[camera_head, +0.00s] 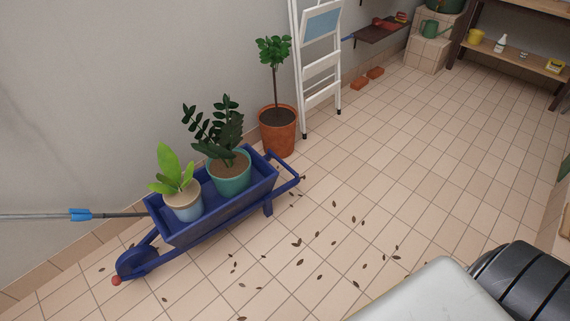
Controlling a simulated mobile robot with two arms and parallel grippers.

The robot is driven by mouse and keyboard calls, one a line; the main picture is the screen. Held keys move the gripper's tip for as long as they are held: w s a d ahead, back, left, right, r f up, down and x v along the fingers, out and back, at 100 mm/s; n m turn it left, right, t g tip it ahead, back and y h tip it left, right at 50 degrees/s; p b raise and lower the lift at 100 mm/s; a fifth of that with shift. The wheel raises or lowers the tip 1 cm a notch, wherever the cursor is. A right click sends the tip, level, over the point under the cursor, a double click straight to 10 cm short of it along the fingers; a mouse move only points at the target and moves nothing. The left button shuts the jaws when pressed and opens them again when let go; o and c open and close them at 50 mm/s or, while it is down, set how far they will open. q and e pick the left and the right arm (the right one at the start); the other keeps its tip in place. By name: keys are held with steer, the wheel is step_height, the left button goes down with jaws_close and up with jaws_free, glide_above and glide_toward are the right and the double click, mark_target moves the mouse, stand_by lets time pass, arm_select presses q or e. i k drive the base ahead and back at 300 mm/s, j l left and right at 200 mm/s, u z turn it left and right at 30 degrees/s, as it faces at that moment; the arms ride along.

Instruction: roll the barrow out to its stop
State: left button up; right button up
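The blue barrow (222,212) stands on the tiled floor along the wall, in the left half of the head view. Its wheel (127,263) is at the lower left end and its handles (290,172) point to the right. It carries a teal pot (230,178) with a dark-leaved plant and a smaller pale pot (184,204) with a light green plant. A small red round thing (116,281) sits at the wheel end; I cannot tell whether it is attached. No stop can be made out for certain. Neither of my grippers is in view.
A terracotta pot (278,131) with a small tree stands just behind the handles, beside a white stepladder (321,76). A pole with a blue part (80,215) lies behind the barrow. Dry leaves (297,243) are scattered in front; the middle floor is otherwise open.

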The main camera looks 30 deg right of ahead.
mark_target(220, 212)
steer(key=i+l, duration=0.3)
steer(key=l, duration=0.15)
steer(key=i+l, duration=0.3)
steer(key=l, duration=0.15)
steer(key=i+l, duration=0.25)
steer(key=l, duration=0.2)
